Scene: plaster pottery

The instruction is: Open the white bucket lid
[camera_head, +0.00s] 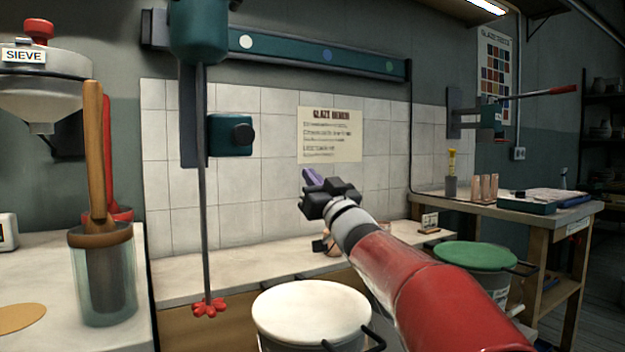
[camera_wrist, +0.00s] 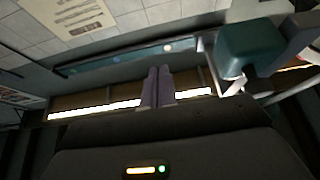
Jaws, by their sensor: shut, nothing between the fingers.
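The white bucket lid (camera_head: 311,311) lies flat on its bucket (camera_head: 290,344) at the bottom centre of the head view. A dark handle bar (camera_head: 374,338) stands at its right side, partly near my red arm. My gripper (camera_head: 311,179) is raised above and beyond the lid, apart from it, with its purple fingers pointing up and left. In the wrist view the fingers (camera_wrist: 157,88) are close together with nothing between them. The wrist view shows the wall and the upper fittings, not the lid.
A mixer shaft with a red paddle (camera_head: 208,308) hangs left of the lid. A green-lidded bucket (camera_head: 474,255) stands to the right, behind my arm. A glass jar with a wooden-handled tool (camera_head: 103,275) stands on the left counter. A bench (camera_head: 240,263) runs behind.

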